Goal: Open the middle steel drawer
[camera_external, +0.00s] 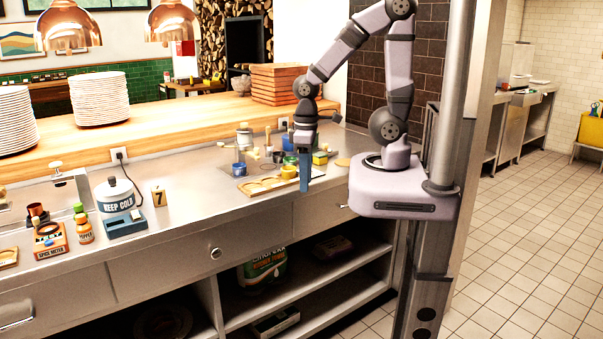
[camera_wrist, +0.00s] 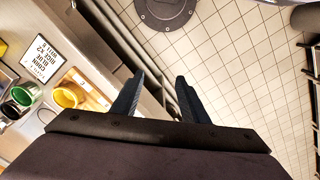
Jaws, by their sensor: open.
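The middle steel drawer (camera_external: 170,266) is shut in the counter front, with a small round knob (camera_external: 216,253) near its centre. My gripper (camera_external: 305,186) hangs fingers-down near the counter's front edge, to the right of and above that knob and apart from it. In the wrist view my gripper (camera_wrist: 160,80) shows two dark blue fingers spread apart with nothing between them. The middle drawer's knob cannot be made out in the wrist view.
A white "KEEP COLD" container (camera_external: 116,195) and a pepper bottle (camera_external: 83,229) stand left. Open shelves (camera_external: 320,285) lie below; floor in front is clear.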

